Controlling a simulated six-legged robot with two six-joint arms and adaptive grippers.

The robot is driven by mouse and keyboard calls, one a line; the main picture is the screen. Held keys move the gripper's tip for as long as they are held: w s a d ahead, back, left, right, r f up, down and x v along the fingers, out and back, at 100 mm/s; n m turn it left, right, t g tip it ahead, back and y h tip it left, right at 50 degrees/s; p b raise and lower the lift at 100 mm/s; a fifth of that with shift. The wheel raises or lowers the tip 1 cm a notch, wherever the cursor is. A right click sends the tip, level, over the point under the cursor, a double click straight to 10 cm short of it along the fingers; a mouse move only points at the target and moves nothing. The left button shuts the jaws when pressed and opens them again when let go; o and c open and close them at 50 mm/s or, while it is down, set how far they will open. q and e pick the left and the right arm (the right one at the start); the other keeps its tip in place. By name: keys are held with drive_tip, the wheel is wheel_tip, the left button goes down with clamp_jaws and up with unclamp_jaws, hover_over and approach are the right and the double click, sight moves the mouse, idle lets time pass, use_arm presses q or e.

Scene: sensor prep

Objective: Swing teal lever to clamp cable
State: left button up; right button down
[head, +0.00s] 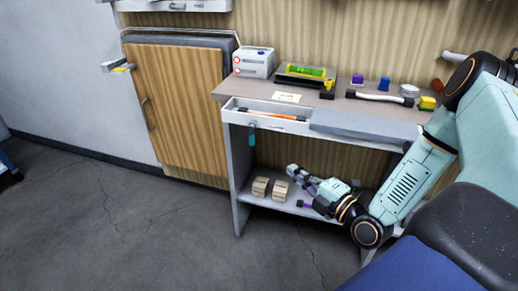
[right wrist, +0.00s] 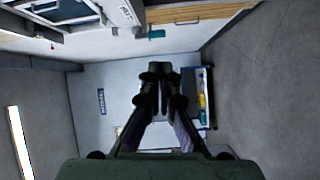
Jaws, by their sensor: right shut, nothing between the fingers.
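The teal lever (head: 252,135) hangs down from the front of the white drawer (head: 237,115) under the worktop. A teal piece, likely the same lever, shows in the right wrist view (right wrist: 157,33) beyond the fingertips. An orange cable-like strip (head: 257,113) lies in the drawer; whether it is the cable to be clamped I cannot tell. My right gripper (head: 294,171) is low in front of the bench, to the right of and below the lever, apart from it. Its fingers are together and empty in the right wrist view (right wrist: 160,75). My left gripper is out of view.
Two small brown boxes (head: 270,188) stand on the lower shelf (head: 262,201), close left of my right gripper. The floor (head: 150,220) at left is clear.

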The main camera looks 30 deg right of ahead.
drive_tip(key=shift+w+r+n, duration=0.15)
drive_tip(key=shift+n, duration=0.55)
drive_tip(key=b, duration=0.7)
approach(252, 135)
drive_tip(key=w+f, duration=0.3)
drive_tip(key=w, duration=0.3)
drive_tip(key=shift+w+a+r, duration=0.15)
drive_tip(key=shift+w+r, duration=0.15)
drive_tip(key=shift+w, duration=0.05)
